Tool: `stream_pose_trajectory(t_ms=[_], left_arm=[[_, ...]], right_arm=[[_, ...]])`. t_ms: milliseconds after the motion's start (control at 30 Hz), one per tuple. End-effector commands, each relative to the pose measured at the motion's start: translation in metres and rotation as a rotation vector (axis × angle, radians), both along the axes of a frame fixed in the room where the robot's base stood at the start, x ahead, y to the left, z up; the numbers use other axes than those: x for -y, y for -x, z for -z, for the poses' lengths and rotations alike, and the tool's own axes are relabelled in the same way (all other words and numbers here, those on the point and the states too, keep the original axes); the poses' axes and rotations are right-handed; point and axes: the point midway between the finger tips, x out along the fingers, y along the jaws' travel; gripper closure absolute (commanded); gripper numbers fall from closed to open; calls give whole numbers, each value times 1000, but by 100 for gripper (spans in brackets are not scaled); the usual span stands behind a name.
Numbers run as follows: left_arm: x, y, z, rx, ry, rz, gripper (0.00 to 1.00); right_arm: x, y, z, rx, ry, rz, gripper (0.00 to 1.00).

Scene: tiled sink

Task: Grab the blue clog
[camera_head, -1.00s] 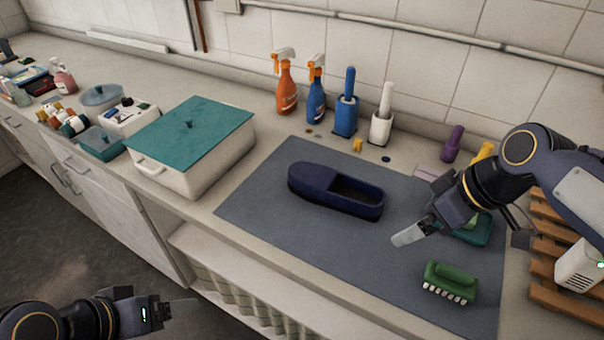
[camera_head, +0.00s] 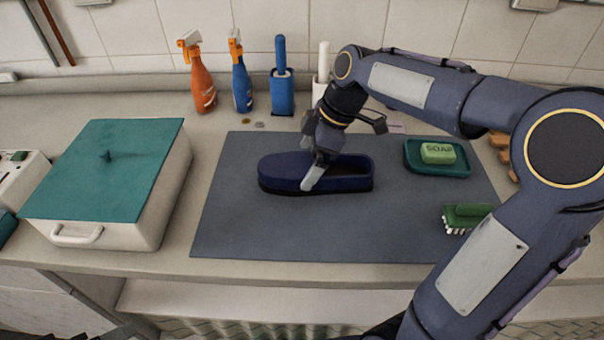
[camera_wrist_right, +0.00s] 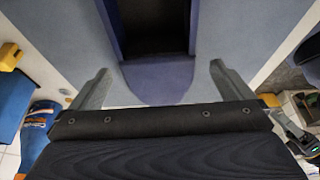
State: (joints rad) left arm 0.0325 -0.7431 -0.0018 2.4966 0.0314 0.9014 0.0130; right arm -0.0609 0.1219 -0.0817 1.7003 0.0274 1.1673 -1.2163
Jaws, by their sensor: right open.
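The blue clog (camera_head: 285,172) lies on the grey-blue mat, its closed toe to the left and its dark opening to the right. My right gripper (camera_head: 313,180) is over its middle, pointing down, with one finger showing in front of the near side. In the right wrist view the fingers (camera_wrist_right: 159,69) are spread wide, with the clog (camera_wrist_right: 160,84) showing between them. I cannot tell whether a finger touches it. The gripper and wrist hide part of the clog's far side. My left gripper is out of view.
The mat (camera_head: 230,225) is clear at front left. A white box with a teal lid (camera_head: 110,165) stands left. Orange (camera_head: 203,88) and blue (camera_head: 242,85) spray bottles and a blue brush holder (camera_head: 282,92) stand behind. A soap dish (camera_head: 415,168) and green brush (camera_head: 466,217) lie right.

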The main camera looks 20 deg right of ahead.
Motion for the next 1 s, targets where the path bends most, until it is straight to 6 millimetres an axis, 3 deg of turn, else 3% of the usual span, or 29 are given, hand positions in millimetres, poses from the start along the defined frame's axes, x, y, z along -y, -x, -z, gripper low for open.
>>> stream_pose_trajectory(t_ms=[300, 600, 900, 1000], left_arm=[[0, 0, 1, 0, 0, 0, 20], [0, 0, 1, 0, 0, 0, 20], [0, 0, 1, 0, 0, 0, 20], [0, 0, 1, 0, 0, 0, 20]], right_arm=[[-12, -7, 42, -2, -1, -2, 0], [-13, -8, 46, 0, -1, 0, 0], [-13, -8, 46, 0, -1, 1, 39], [-13, -9, 45, 1, -1, 0, 48]])
